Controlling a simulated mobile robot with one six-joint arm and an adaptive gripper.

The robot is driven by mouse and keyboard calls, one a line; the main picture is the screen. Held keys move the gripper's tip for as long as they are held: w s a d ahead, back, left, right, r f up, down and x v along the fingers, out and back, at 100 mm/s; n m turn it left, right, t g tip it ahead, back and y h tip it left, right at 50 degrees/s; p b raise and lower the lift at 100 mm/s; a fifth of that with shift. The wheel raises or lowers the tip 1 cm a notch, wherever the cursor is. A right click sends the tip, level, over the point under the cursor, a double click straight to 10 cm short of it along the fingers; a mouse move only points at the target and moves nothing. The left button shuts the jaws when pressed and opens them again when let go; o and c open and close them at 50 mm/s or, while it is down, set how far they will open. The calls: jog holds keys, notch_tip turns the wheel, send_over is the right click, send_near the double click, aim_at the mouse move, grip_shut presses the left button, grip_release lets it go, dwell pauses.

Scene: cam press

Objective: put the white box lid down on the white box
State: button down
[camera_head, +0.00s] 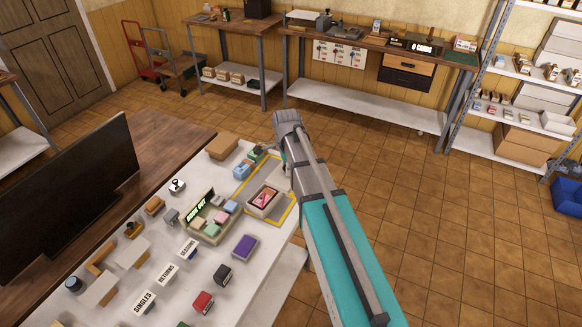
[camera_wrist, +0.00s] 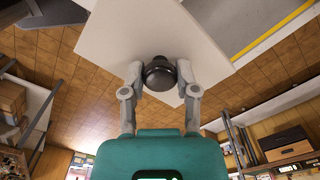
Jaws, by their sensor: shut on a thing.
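The white box (camera_head: 259,211) stands open on the table inside a yellow-outlined area, with a pink and red item showing in it. In the wrist view, the white box lid (camera_wrist: 135,33) is a flat white plate with a round black knob (camera_wrist: 160,80). My gripper (camera_wrist: 160,76) is shut on this knob, one finger on each side. The lid appears clear of the table, with floor visible around it.
A tray with a sign and several coloured blocks (camera_head: 213,215) stands just left of the box. A purple box (camera_head: 245,246) lies in front, a blue item (camera_head: 242,170) and a cardboard box (camera_head: 222,146) behind. The table's right edge is close to the box.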

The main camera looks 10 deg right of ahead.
jog(key=b, duration=0.1)
send_over(264, 197)
jog(key=f, duration=0.1)
jog(key=shift+d+f, duration=0.1)
jog(key=shift+f, duration=0.1)
jog(key=shift+f+b, duration=0.2)
jog(key=shift+b, duration=0.15)
jog(key=shift+f+b, duration=2.55)
jog(key=shift+f, duration=0.05)
jog(key=shift+f+b, duration=1.05)
dwell(1.0)
dwell(0.4)
jog(key=shift+c, duration=1.4)
grip_release()
jog(key=shift+r, duration=0.1)
